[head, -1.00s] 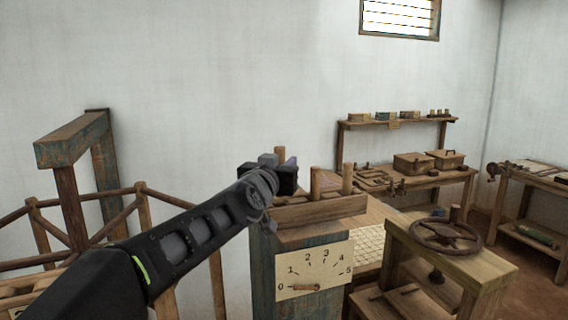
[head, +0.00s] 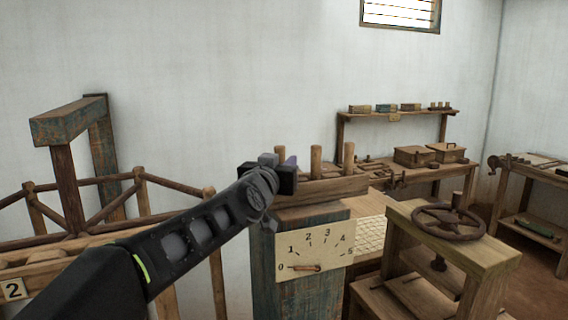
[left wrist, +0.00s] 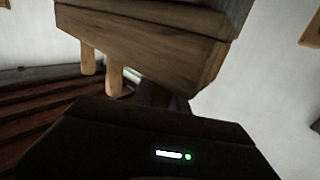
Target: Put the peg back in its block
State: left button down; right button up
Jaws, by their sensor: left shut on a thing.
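The peg (head: 280,148) is a light wooden pin whose top shows just above my left gripper (head: 285,178). My left gripper is shut on it at the left end of the block (head: 325,190). The block is a long wooden bar on top of a painted post, with two more pegs (head: 316,160) standing upright in it. In the left wrist view the block (left wrist: 150,45) appears upside down, close to the gripper, with two pegs pointing down. The held peg's lower end and any hole beneath it are hidden. My right gripper is out of view.
The post (head: 280,255) carries a dial plate (head: 338,243) numbered 0 to 5 with a pointer near 0. A wooden stand with a handwheel (head: 446,224) is at the right. A wooden frame (head: 70,125) stands at the left. Benches line the back wall.

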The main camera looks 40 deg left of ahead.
pick_arm(q)
jog(key=c, duration=0.8)
grip_release()
notch_tip(320, 180, up, 7)
jog(key=p, duration=0.7)
dwell(0.4)
